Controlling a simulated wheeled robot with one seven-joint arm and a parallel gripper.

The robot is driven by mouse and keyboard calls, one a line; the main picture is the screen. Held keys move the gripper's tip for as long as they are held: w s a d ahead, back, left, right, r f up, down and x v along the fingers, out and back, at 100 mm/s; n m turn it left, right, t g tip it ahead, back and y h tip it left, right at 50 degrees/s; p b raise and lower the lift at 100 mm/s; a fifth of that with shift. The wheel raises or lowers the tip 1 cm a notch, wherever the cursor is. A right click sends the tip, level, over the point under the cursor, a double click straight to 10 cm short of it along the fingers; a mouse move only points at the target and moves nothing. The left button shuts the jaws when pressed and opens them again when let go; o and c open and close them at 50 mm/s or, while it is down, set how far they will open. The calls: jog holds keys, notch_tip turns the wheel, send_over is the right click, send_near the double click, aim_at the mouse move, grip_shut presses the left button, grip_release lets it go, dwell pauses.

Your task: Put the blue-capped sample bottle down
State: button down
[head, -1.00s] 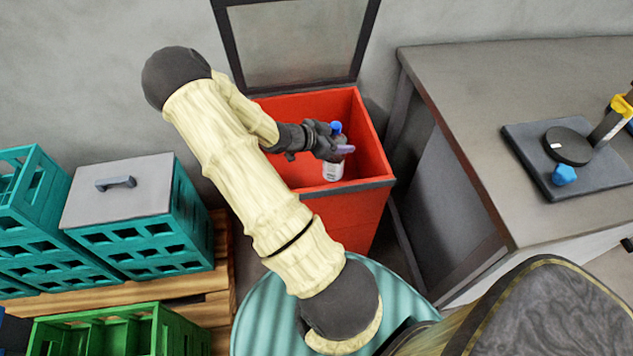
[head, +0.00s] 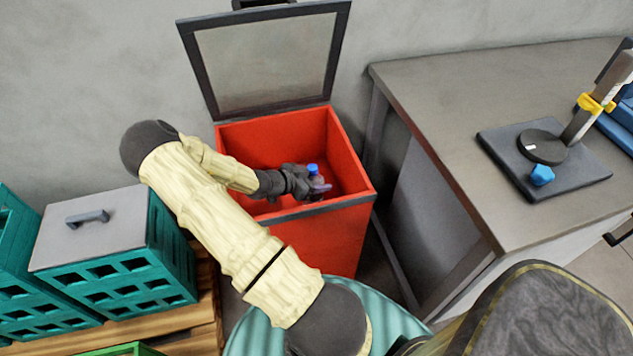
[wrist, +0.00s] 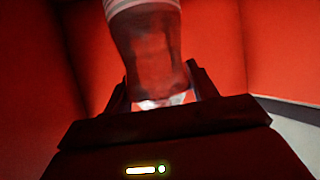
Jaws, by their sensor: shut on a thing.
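The sample bottle shows its blue cap (head: 313,169) in the head view, inside the upper part of the open red bin (head: 345,232). My gripper (head: 316,187) is shut on the bottle, below its cap. In the wrist view the bottle (wrist: 147,50) stands between the two fingers of my gripper (wrist: 160,92), with red bin walls around it. The bottle's lower part is hidden by the bin's front wall in the head view. I cannot see the bin's floor or whether the bottle touches it.
The bin's lid (head: 265,65) stands open against the wall. A grey bench (head: 440,95) is at the right, bearing a stand with a black disc (head: 541,147) and a blue knob (head: 541,175). Teal crates (head: 120,280), one with a grey lid (head: 90,230), stand at the left.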

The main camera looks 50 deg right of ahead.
jog(key=shift+w+f, duration=0.15)
jog(key=shift+f, duration=0.15)
jog(key=shift+a, duration=0.1)
jog(key=shift+f, duration=0.1)
jog(key=c, duration=0.7)
grip_release()
jog(key=shift+o, duration=1.3)
jog(key=shift+s, duration=0.25)
